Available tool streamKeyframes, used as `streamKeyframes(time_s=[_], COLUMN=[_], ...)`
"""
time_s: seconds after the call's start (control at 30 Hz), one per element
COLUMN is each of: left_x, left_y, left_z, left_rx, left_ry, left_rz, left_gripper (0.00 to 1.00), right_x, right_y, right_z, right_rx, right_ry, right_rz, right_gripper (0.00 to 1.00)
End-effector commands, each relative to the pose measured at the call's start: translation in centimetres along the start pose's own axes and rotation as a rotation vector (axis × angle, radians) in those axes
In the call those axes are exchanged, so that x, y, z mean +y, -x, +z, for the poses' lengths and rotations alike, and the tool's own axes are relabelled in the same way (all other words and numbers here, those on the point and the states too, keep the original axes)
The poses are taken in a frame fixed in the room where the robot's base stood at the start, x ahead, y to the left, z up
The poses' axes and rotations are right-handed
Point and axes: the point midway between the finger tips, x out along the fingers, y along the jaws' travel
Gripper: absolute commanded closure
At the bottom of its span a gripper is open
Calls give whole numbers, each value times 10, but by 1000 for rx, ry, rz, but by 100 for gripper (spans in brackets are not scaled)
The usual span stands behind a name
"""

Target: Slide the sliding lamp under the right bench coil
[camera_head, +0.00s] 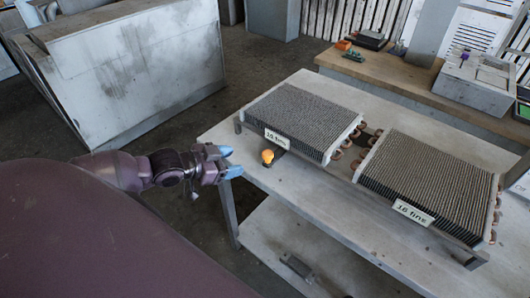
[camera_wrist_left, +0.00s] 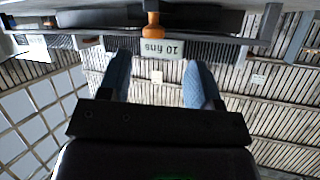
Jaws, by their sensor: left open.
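The sliding lamp, as I take it, shows an orange knob (camera_head: 267,156) at the front edge of the left coil (camera_head: 300,118), by its "10 fins" label, with a dark part behind it. The knob also shows in the left wrist view (camera_wrist_left: 152,28), ahead of the fingers. The right bench coil (camera_head: 430,182) has a label that seems to read "16 fins". My left gripper (camera_head: 229,163) has blue fingertips, is open and empty, and is left of the knob, apart from it. In the left wrist view its fingers (camera_wrist_left: 157,80) are spread. My right gripper is not in view.
Both coils sit raised on a grey bench (camera_head: 310,196) with a lower shelf (camera_head: 320,255). Copper bends and a dark part lie between the coils. A wooden counter (camera_head: 400,80) with a grey box (camera_head: 475,82) stands behind. The bench's front strip is mostly clear.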

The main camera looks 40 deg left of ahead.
Motion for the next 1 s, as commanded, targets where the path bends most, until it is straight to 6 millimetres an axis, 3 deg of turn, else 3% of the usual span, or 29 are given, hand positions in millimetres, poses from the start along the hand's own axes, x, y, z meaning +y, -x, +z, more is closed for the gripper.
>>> streamKeyframes(time_s=[0.13, 0.43, 1.0], left_x=[-4, -2, 4], left_y=[4, -4, -83], left_z=[-17, -23, -25], left_rx=[16, 32, 31], left_ry=[74, 138, 137], left_rz=[48, 64, 65], left_gripper=[42, 42, 42], right_x=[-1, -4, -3], right_y=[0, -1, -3], right_z=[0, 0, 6], right_rx=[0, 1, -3], right_ry=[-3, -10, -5], right_rz=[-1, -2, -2], right_gripper=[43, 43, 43])
